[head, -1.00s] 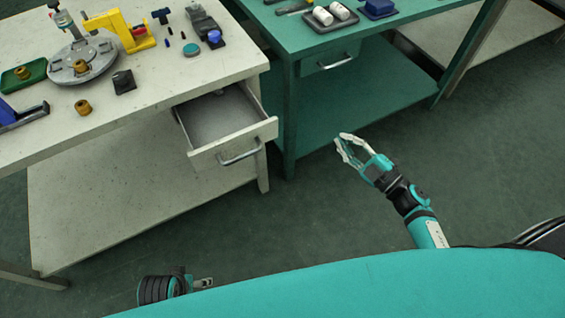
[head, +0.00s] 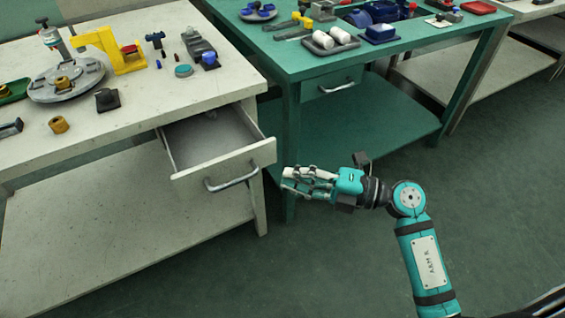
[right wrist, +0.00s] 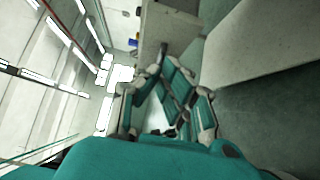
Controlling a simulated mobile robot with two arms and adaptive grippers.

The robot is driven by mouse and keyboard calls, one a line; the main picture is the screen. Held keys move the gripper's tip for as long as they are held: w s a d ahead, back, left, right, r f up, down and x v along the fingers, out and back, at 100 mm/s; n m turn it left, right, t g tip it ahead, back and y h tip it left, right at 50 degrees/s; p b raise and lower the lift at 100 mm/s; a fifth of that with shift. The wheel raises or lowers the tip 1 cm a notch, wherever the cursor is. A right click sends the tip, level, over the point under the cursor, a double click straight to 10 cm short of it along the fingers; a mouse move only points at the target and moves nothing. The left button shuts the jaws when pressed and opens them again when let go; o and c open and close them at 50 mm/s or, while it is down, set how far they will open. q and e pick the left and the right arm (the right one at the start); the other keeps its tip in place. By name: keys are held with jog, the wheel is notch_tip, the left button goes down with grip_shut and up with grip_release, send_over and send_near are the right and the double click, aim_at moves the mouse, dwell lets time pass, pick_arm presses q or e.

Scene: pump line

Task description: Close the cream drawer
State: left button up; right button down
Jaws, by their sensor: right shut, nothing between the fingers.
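The cream drawer (head: 223,165) stands pulled out of the cream table in the head view, its inside bare as far as I can see. Its front carries a metal bar handle (head: 232,178). My right gripper (head: 284,181) is shut and empty. In the picture it is just right of the drawer front, with a small gap between them, and its fingers point left. In the right wrist view the gripper's fingers (right wrist: 163,68) show close up, with pale furniture surfaces beyond them. My left gripper is not in view.
The cream table (head: 120,115) holds a round grey fixture (head: 66,87), a yellow press (head: 115,50) and several small parts. A green table (head: 290,62) with its own shut drawer (head: 333,84) stands to the right. Green floor (head: 330,265) lies open in front.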

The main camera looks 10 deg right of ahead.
aim_at(245, 115)
jog(key=w, duration=0.1)
jog(key=w+a, duration=0.1)
jog(key=w, duration=0.2)
jog(key=shift+a+b, duration=0.25)
jog(key=shift+b, duration=0.15)
jog(key=shift+w, duration=0.1)
jog(key=shift+w, duration=0.1)
jog(key=w+a, duration=0.1)
jog(key=w, duration=0.4)
jog(key=w+a, duration=0.1)
jog(key=w, duration=0.4)
jog(key=w+a, duration=0.2)
jog(key=w, duration=0.3)
jog(key=shift+w+a, duration=0.15)
jog(key=shift+w, duration=0.35)
jog(key=shift+r, duration=0.15)
jog(key=shift+w+r, duration=0.1)
